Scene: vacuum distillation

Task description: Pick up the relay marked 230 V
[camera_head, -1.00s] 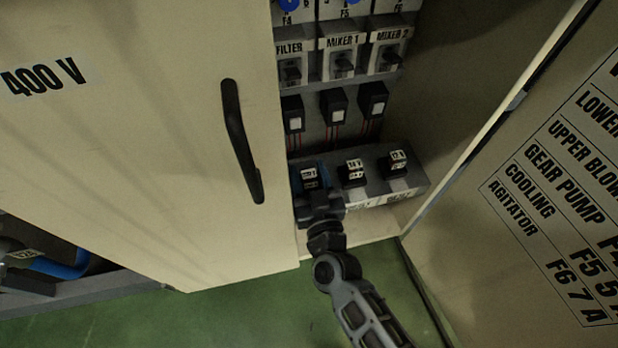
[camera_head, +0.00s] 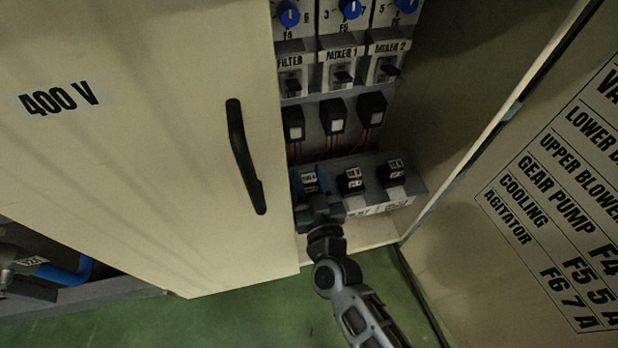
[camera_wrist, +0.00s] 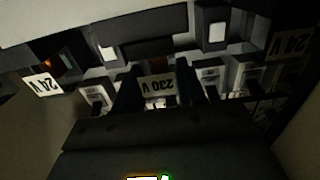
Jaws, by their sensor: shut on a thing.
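The relay marked 230 V (camera_wrist: 157,88) shows in the wrist view, its white label upside down, between my two dark fingers. My gripper (camera_wrist: 157,82) is shut on it from both sides. In the head view my gripper (camera_head: 313,190) is at the left end of the grey relay box (camera_head: 372,209) inside the cabinet. The gripped relay (camera_head: 309,178) shows just beyond it, partly hidden, its label too small to read there. I cannot tell whether the relay is clear of its seat.
Two more black relays, a middle one (camera_head: 351,181) and a right one (camera_head: 391,172), stand on the box. Switches and wired black modules (camera_head: 333,117) are behind. The cabinet door marked 400 V (camera_head: 150,190) is close on the left, with a black handle (camera_head: 243,156). Another door (camera_head: 545,200) stands right.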

